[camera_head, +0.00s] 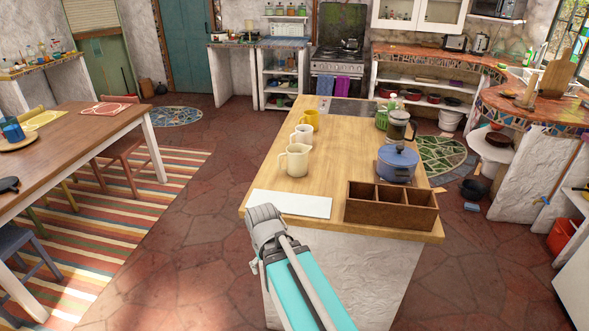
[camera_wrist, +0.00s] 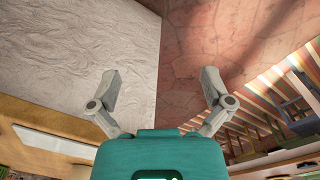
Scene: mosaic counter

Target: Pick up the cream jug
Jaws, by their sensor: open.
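A cream jug (camera_head: 295,160) with its handle on the left stands upright on the wooden counter (camera_head: 255,188) in the head view. Behind it stand a smaller pale cream mug (camera_head: 302,134) and a yellow mug (camera_head: 309,119). My gripper (camera_wrist: 160,78) shows in the wrist view with its two fingers spread and nothing between them. It faces the white side wall of the counter and the red stone floor. The jug is not visible in the wrist view. In the head view my arm reaches the counter's near left corner, but the fingers cannot be made out.
A white board (camera_head: 290,204) lies at the counter's near left. A wooden divided box (camera_head: 390,208) stands at the near right. A blue pot (camera_head: 397,164) and a French press (camera_head: 399,126) stand at the right side. The counter left of the jug is clear.

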